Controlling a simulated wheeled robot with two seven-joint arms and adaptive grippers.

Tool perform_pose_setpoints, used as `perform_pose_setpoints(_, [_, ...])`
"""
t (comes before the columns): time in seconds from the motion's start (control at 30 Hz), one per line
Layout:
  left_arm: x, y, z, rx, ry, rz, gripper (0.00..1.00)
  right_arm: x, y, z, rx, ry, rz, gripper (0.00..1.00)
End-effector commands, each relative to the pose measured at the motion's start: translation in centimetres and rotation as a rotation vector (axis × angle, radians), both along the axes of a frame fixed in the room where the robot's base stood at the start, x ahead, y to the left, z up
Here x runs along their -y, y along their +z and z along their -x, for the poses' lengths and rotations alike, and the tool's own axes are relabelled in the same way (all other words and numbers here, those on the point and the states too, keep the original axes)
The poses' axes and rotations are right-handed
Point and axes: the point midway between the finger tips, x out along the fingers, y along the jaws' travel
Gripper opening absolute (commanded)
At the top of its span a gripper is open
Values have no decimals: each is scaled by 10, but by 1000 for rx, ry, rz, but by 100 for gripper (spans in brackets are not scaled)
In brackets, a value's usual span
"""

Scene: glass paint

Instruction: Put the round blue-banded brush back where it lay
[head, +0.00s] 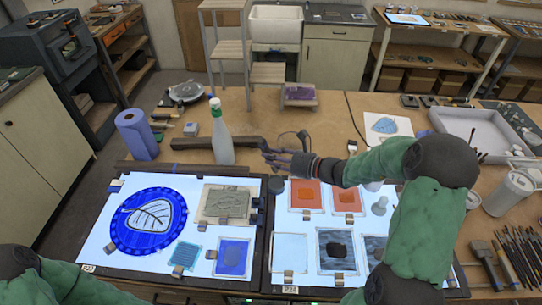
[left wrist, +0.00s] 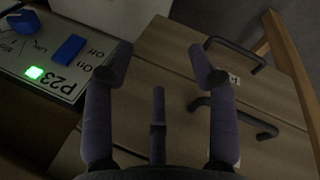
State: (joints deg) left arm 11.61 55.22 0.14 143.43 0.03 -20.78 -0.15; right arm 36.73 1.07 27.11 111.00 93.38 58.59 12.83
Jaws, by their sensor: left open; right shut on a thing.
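My right gripper (head: 272,159) is in the head view, above the table just behind the two light panels. Several brushes (head: 517,250) lie side by side at the right edge of the table. My left gripper (left wrist: 168,62) is open and empty in the left wrist view, in front of wooden drawers (left wrist: 185,100) and a P23 switch panel (left wrist: 60,70). It does not show in the head view.
A green-capped bottle (head: 221,140) and a blue paper roll (head: 137,135) stand behind the left light panel (head: 100,235). The right panel (head: 265,250) bears glass pieces. A white tray (head: 470,130) and jar (head: 507,192) stand right.

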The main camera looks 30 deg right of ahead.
Motion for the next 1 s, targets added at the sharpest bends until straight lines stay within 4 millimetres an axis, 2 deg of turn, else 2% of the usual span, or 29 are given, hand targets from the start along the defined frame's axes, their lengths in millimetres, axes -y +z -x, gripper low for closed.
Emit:
perform_pose_setpoints(0.23, [0, 7, 0, 0, 0, 0, 57, 0, 10, 0, 2, -1, 0, 0])
perform_pose_setpoints(1.0, [0, 63, 0, 0, 0, 0, 57, 0, 90, 0, 1, 0, 2, 0])
